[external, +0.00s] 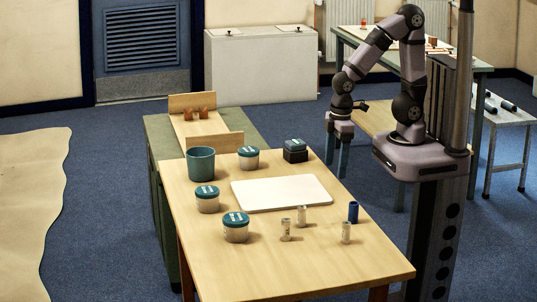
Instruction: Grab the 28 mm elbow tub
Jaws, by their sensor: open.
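Three pale tubs with teal lids stand upright on the wooden table: one at the back (248,159), one at the left (207,202) and one nearer the front (236,231). Their lid markings are too small to read, so I cannot tell which is the 28 mm elbow tub. My gripper (337,166) is open and empty, pointing down near the table's back right edge. It is to the right of all three tubs and apart from them.
A teal cup (201,164), a dark box (295,151) and a white board (281,193) are on the table (300,262). Several small pale cylinders, including one at the front right (346,233), and a blue cylinder (353,212) stand upright nearby. A wooden tray (196,130) sits behind.

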